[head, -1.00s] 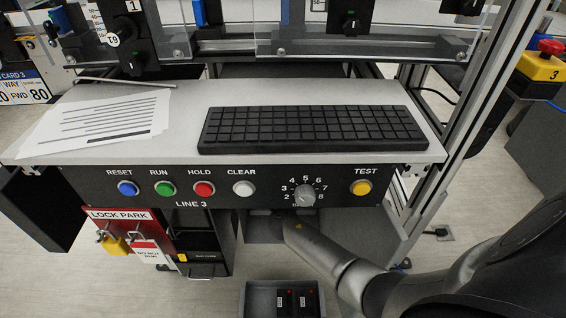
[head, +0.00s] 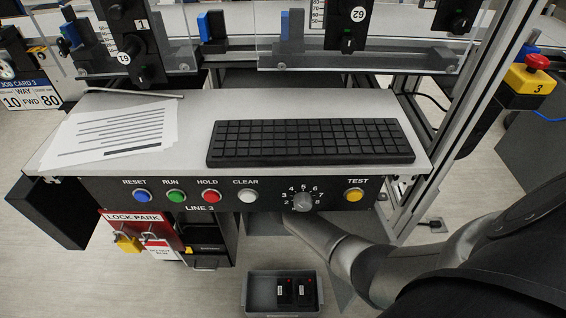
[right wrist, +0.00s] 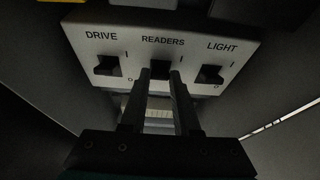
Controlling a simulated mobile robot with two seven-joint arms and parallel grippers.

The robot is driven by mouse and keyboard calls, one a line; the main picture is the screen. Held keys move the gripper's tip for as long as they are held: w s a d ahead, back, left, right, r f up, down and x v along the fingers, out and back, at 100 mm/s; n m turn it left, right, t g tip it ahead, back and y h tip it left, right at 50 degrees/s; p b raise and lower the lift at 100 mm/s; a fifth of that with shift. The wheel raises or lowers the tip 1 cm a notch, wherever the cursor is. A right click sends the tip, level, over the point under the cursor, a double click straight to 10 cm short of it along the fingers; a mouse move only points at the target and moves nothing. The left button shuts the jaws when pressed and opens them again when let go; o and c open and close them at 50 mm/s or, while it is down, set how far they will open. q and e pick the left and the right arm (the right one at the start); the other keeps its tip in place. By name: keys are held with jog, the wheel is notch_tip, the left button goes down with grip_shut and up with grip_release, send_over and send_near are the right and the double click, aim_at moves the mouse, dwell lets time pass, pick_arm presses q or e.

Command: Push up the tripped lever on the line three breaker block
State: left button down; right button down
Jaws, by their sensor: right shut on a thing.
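The line three breaker block (right wrist: 188,40) fills the top of the right wrist view, a pale panel with three black levers. The DRIVE lever (right wrist: 108,66) is at left and the LIGHT lever (right wrist: 210,74) at right. The READERS lever (right wrist: 160,68) is in the middle, between the fingertips of my right gripper (right wrist: 161,76), which is shut on it. The fingers partly hide this lever, so I cannot tell its exact position. In the head view my right arm reaches under the console, which hides the gripper and the block. My left gripper is not in view.
The line 3 console front (head: 225,192) overhangs my right arm, with several buttons and a dial (head: 302,201). A keyboard (head: 310,142) and papers (head: 112,135) lie on its shelf. A grey tray (head: 258,292) is below. A red lock board (head: 140,228) hangs at left.

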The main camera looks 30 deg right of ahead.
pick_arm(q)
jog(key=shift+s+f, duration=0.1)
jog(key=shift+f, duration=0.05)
pick_arm(e)
jog(key=c, duration=0.6)
grip_release()
jog(key=shift+c, duration=0.2)
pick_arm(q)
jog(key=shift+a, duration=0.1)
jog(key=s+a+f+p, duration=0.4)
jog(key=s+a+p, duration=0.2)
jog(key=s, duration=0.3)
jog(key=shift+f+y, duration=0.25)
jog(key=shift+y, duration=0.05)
pick_arm(e)
jog(key=v, duration=1.2)
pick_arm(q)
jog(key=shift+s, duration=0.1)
pick_arm(e)
jog(key=shift+r, duration=0.15)
